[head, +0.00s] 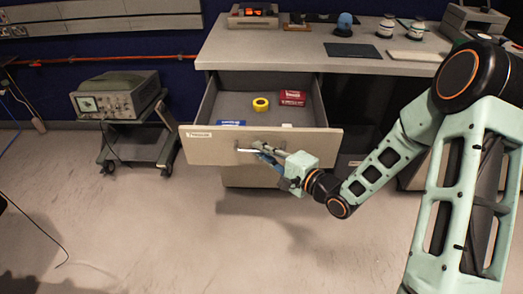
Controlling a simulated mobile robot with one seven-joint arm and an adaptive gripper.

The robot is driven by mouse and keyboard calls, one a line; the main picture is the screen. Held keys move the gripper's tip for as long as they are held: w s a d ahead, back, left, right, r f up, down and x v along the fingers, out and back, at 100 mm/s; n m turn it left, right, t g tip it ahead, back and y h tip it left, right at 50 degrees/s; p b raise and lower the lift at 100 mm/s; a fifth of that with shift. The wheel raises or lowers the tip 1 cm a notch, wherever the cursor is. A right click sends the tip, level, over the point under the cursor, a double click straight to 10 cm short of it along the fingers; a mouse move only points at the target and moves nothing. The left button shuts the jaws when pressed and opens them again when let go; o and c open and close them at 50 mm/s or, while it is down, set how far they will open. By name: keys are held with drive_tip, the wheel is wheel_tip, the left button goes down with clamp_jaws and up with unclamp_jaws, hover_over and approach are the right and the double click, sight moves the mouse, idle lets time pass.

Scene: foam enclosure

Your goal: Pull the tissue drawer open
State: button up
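The tissue drawer (215,146) is the top drawer of the desk, with a small label at the left of its front that is too small to read surely. It stands pulled well out, its inside in view. Its metal bar handle (246,150) runs across the middle of the front. My gripper (266,154) is at the right part of the handle, its fingers around or against the bar. The fingertips are small and partly hidden, so whether they are closed on the bar is unclear.
Inside the drawer lie a yellow roll (261,104), a red packet (292,98) and a blue item (231,123). The desk top (285,50) carries several objects. A cart (137,133) with an oscilloscope (115,95) stands at left. The floor before the drawer is clear.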

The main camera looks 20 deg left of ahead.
drive_tip(key=o, duration=0.3)
drive_tip(key=shift+d, duration=0.1)
drive_tip(key=v, duration=1.1)
drive_tip(key=shift+s+d, duration=0.25)
drive_tip(key=shift+d, duration=0.1)
